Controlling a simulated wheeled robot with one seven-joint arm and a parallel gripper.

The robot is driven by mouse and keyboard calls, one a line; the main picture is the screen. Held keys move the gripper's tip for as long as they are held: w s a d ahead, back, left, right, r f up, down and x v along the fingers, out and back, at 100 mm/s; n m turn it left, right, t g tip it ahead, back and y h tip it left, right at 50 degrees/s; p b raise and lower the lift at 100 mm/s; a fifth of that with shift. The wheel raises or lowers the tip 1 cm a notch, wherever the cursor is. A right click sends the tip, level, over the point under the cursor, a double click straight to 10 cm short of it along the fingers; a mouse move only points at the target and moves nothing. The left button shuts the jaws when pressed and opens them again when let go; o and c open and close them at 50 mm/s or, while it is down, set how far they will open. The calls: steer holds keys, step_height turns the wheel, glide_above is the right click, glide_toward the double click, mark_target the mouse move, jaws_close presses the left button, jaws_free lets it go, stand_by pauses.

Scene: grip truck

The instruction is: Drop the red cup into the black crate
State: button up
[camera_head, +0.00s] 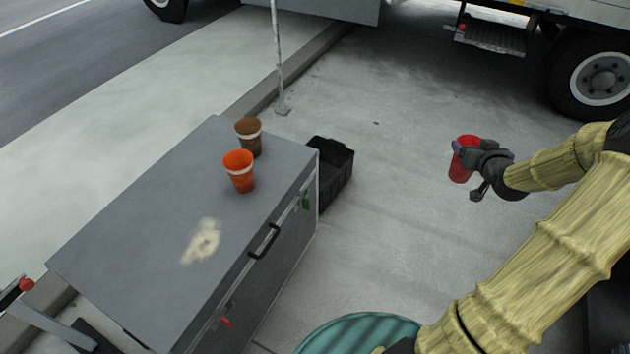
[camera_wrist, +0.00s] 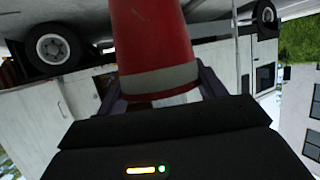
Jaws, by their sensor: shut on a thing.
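My gripper (camera_head: 468,152) is shut on the red cup (camera_head: 463,162) and holds it up in the air, to the right of the grey box and clear of it. In the wrist view the red cup (camera_wrist: 152,40), with a grey band, stands between the fingers, which are partly hidden behind it. The black crate (camera_head: 335,168) is on the ground just behind and to the right of the grey box, partly hidden by it. The cup is apart from the crate, to its right in the head view.
An orange cup (camera_head: 239,172) and a brown cup (camera_head: 249,136) stand on the grey box (camera_head: 130,230). A thin pole (camera_head: 278,60) rises behind it. A truck wheel (camera_head: 598,78) is at the upper right. A teal round thing (camera_head: 360,335) is at the bottom. Bare pavement lies between crate and cup.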

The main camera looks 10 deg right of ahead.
stand_by(0.3)
steer(key=shift+w+a, duration=0.15)
steer(key=w+a+f+n+y+p, duration=0.1)
steer(key=w+a+f+p, duration=0.15)
steer(key=a+p, duration=0.45)
steer(key=w+a+f+n+y+p, duration=0.1)
steer(key=a+f+p, duration=0.3)
steer(key=a, duration=0.5)
steer(key=s+a+f+p, duration=0.1)
steer(key=s+a+p, duration=0.4)
steer(key=a, duration=0.3)
steer(key=s+a+f+p, duration=0.2)
steer(key=s+a+p, duration=0.3)
steer(key=a, duration=0.4)
steer(key=shift+s+y+p, duration=0.3)
steer(key=shift+p, duration=0.15)
steer(key=shift+f, duration=0.1)
